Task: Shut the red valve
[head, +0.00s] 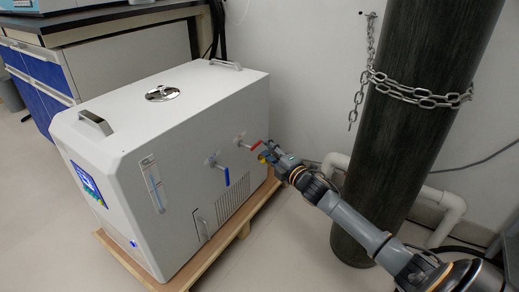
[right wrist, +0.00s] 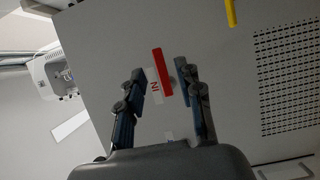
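The red valve (head: 249,146) is on the side of the white distiller (head: 170,130), towards its right end. In the right wrist view its red handle (right wrist: 162,70) lies lengthwise between my fingertips, next to a white label reading "IN". My right gripper (head: 268,156) is close to this valve in the head view. In the right wrist view its two fingers (right wrist: 160,76) are spread, with gaps on both sides of the handle. I cannot tell whether the handle is inside the grip or just beyond it. My left gripper is not in view.
A blue-handled valve (head: 226,176) sits left of and below the red one. A yellow handle (right wrist: 231,12) shows in the right wrist view. A dark cylinder (head: 412,110) with a chain (head: 420,92) stands to the right, with white pipes (head: 440,200) behind it. A wooden pallet (head: 245,228) lies below.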

